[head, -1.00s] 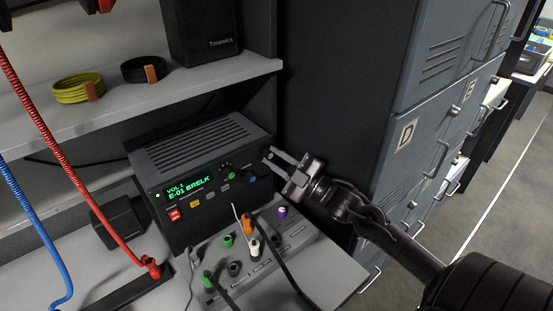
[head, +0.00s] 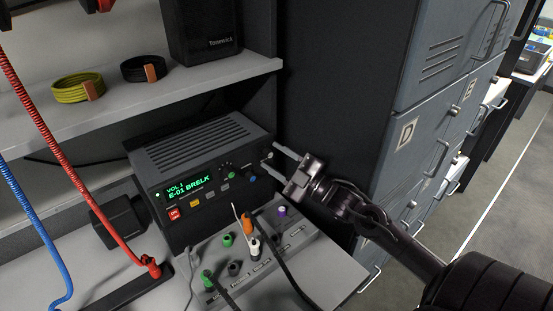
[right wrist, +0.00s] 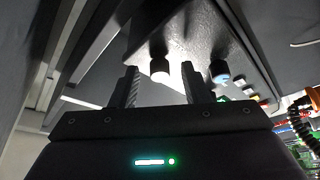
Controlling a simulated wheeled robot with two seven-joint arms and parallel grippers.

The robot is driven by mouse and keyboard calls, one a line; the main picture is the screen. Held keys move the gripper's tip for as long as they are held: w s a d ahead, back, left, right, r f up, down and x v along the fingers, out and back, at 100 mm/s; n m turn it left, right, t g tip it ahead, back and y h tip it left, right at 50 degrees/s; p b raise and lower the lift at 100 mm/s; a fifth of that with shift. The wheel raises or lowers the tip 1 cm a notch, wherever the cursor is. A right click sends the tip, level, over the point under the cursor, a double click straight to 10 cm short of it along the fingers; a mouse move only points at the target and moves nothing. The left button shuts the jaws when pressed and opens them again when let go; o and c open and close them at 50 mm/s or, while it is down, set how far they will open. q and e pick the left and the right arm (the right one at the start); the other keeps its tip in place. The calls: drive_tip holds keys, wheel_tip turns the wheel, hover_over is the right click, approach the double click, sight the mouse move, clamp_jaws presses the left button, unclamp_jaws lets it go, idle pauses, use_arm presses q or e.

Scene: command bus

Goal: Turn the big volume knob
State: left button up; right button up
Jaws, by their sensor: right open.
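The dark radio unit (head: 196,150) with a green display (head: 189,187) stands on the desk. In the right wrist view a dark knob with a bright face (right wrist: 159,69) lies between my right gripper's (right wrist: 160,78) two parted fingers; contact cannot be told. A blue-capped knob (right wrist: 219,72) is to the right, outside the fingers. In the head view my right gripper (head: 269,153) is open at the right end of the radio's front, and its fingers partly cover that end. My left gripper is not in view.
A sloped panel (head: 288,254) with plugs and cables stands in front of the radio. A shelf (head: 215,78) with cable coils runs above. Grey lockers (head: 425,120) stand to the right. Red (head: 60,160) and blue (head: 32,215) coiled cords hang at left.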

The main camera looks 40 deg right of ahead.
drive_tip(key=b+v, duration=0.1)
drive_tip(key=v, duration=0.6)
drive_tip(key=shift+s, duration=0.3)
drive_tip(key=shift+d+f, duration=0.1)
